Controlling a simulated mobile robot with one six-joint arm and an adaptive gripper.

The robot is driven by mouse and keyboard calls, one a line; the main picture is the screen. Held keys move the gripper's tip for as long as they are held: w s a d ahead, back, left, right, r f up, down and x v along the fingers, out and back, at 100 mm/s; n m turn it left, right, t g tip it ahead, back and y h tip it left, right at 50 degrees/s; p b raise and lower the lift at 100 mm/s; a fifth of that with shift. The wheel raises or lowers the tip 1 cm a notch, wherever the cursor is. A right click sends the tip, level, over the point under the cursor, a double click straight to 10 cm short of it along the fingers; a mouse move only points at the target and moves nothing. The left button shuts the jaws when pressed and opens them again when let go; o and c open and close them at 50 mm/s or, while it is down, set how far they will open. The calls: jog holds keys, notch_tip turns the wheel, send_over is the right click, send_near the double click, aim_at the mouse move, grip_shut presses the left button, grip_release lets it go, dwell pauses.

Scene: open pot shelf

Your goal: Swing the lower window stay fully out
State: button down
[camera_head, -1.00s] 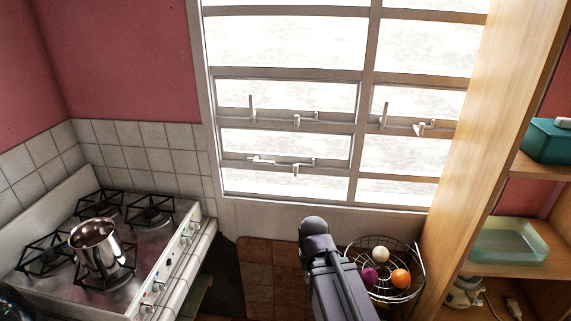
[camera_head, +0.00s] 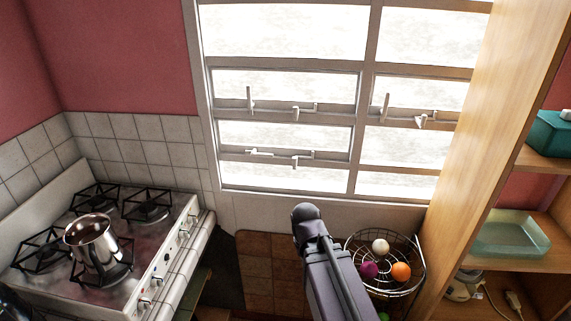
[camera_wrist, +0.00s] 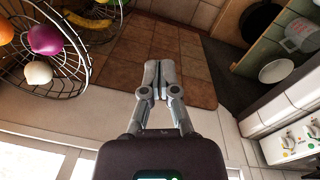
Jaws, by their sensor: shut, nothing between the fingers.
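The lower window stay (camera_head: 260,153) is a small pale bar lying nearly level along the lower rail of the left window, beside a small peg (camera_head: 295,162). Two other stays, one on the left upper rail (camera_head: 250,98) and one on the right rail (camera_head: 386,106), stand upright. My gripper (camera_wrist: 160,70) shows in the wrist view, its two grey fingers together and empty above the tiled counter. In the head view only my dark arm shows, below the window and apart from the stay; the fingers are hidden there.
A wire basket (camera_head: 419,264) with round produce stands right of my arm. A wooden shelf (camera_head: 490,120) rises at the right. A stove (camera_head: 150,235) with a steel pot (camera_head: 92,243) is at the left. The brown tiled board (camera_head: 258,270) is clear.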

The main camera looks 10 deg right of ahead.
jog(key=w+a+r+n+t+h, duration=0.1)
jog(key=w+a+r+t+h, duration=0.2)
jog(key=w, duration=0.4)
jog(key=w+a+r+n+h+b, duration=0.1)
jog(key=w+r+n+h, duration=0.1)
jog(key=w+r+h, duration=0.3)
jog(key=w+a+r+n+t+h, duration=0.15)
jog(key=w+h, duration=0.25)
jog(key=w, duration=0.4)
jog(key=w+a+r+t+h, duration=0.3)
jog(key=w+a+r, duration=0.1)
jog(key=a+r, duration=0.3)
jog(key=shift+w+a+r+n+t, duration=0.25)
jog(key=shift+a+r+n+t, duration=0.1)
jog(key=shift+a, duration=0.5)
jog(key=shift+d, duration=0.15)
jog(key=s+d+x, duration=0.1)
jog(key=s+x, duration=0.1)
jog(key=x, duration=1)
jog(key=shift+s+d, duration=0.2)
jog(key=shift+d, duration=0.25)
jog(key=shift+r, duration=0.15)
